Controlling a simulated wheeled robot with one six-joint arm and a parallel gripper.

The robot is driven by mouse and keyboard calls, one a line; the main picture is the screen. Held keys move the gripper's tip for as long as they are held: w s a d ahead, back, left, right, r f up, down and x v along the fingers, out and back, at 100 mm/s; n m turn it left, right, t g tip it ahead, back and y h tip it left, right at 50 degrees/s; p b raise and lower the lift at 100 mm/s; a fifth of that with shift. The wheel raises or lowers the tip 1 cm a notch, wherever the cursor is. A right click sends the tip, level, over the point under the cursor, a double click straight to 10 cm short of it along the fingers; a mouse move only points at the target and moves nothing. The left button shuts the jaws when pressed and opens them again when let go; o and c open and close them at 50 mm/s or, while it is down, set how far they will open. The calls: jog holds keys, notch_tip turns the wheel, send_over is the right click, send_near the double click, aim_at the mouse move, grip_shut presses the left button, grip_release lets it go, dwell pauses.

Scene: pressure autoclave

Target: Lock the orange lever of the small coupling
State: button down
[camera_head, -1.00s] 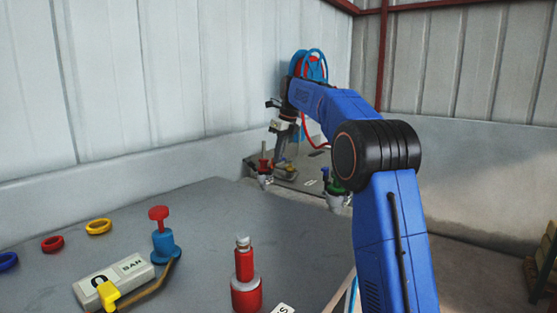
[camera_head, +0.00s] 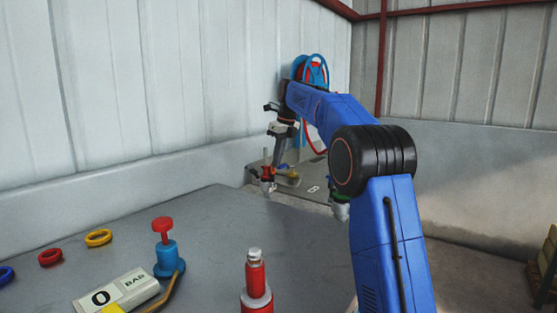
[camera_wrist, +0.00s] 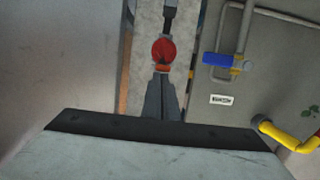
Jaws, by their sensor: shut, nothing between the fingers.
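In the wrist view my gripper (camera_wrist: 164,84) is shut and empty, with its grey fingers pointing at a red round part (camera_wrist: 163,50). A small orange piece (camera_wrist: 163,68) shows between that red part and the fingertips; I cannot tell for sure whether it is the lever of the small coupling. Fingertips and orange piece look very close, and contact cannot be told. In the head view the gripper (camera_head: 276,160) is far off, over the low grey surface, just by a small red part (camera_head: 267,172). The coupling's details are too small there.
A blue-handled valve (camera_wrist: 220,60) on a pipe and a yellow handle (camera_wrist: 285,135) lie to the right in the wrist view. In the head view a grey table (camera_head: 215,215) carries a red bottle-like part (camera_head: 256,275), a blue part with a red knob (camera_head: 165,250) and coloured rings.

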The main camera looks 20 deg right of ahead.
jog(key=shift+w+a+r, duration=0.4)
jog(key=shift+w+a, duration=0.05)
jog(key=shift+a, duration=0.1)
jog(key=s+d+v, duration=0.1)
jog(key=v, duration=1)
jog(key=shift+s+d, duration=0.15)
